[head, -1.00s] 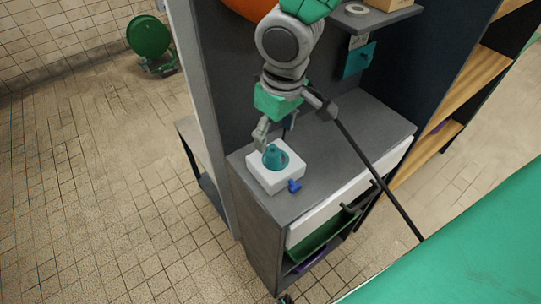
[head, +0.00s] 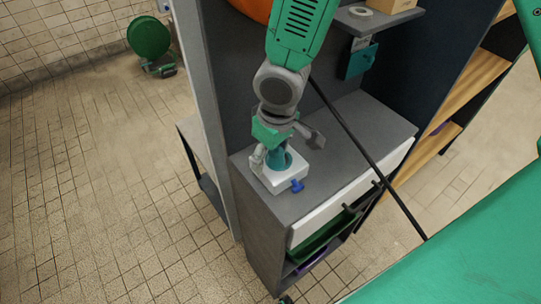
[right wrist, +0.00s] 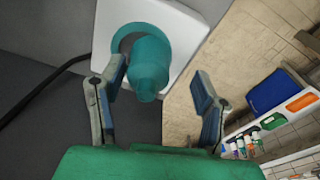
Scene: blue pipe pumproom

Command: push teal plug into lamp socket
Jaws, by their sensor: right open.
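The teal plug (head: 278,158) stands in the round opening of the white lamp socket block (head: 291,180) on the grey cabinet top. How deep it sits cannot be told. My right gripper (head: 287,150) is just above the block, with its fingers spread around the plug. In the right wrist view the teal plug (right wrist: 148,65) is nearer the left finger, with a clear gap to the right finger; the white block (right wrist: 185,32) is behind it. The right gripper (right wrist: 160,84) is open and holds nothing. My left gripper is not in view.
A small blue part (head: 297,186) sticks out at the block's front. A thin black rod or cable (head: 360,145) slants across the cabinet (head: 340,190). A shelf (head: 378,15) with a box and a ring is above. Cabinet top to the right is clear.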

